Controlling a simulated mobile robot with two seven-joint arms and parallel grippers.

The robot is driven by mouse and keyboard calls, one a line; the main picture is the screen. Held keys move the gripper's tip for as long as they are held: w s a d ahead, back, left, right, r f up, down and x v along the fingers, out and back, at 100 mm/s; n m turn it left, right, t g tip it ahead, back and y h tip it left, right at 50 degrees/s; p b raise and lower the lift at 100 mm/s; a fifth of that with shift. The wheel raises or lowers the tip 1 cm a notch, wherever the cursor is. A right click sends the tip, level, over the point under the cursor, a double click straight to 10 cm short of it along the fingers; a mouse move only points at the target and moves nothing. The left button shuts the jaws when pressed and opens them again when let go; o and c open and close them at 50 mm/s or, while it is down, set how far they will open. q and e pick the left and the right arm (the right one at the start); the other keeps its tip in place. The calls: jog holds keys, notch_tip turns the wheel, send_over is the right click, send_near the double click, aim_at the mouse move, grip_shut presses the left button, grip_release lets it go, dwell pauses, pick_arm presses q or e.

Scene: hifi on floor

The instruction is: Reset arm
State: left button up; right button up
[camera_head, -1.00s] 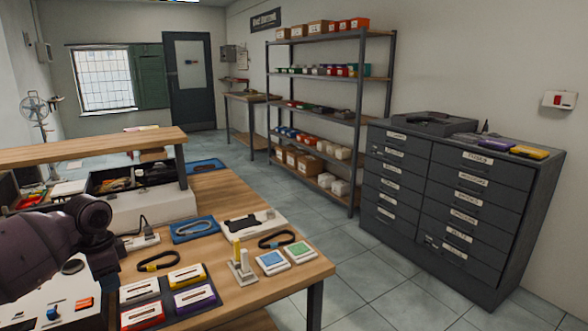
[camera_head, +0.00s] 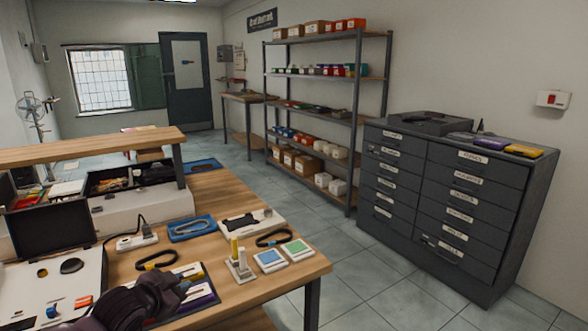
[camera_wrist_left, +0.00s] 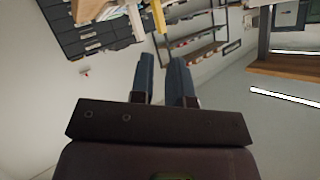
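My left gripper (camera_head: 184,282) is low in the head view, in front of the cassette tray (camera_head: 205,306) on the wooden workbench (camera_head: 250,298). It partly hides the cassettes there. In the left wrist view its two dark fingers (camera_wrist_left: 162,72) stand apart with nothing between them. My right gripper is not in view.
A white device (camera_head: 60,285) with a raised dark lid stands at the left. A holder with upright sticks (camera_head: 239,265), blue and green cards (camera_head: 270,260), and black loops lie on the bench. A drawer cabinet (camera_head: 445,200) and shelf rack (camera_head: 325,115) stand beyond open floor.

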pick_arm(q)
jog(key=s+f+n+y, duration=0.1)
jog(key=s+f+n, duration=0.1)
jog(key=s+f, duration=0.5)
jog(key=s+a+f+n+g+y, duration=0.1)
jog(key=s+f+n, duration=0.2)
jog(key=s+f, duration=0.4)
jog(key=s+f+n+y, duration=0.1)
jog(key=s+f, duration=0.5)
jog(key=s, duration=1.4)
jog(key=shift+s+a+f+n+y, duration=0.2)
jog(key=shift+f+n+y, duration=0.2)
jog(key=shift+n, duration=0.5)
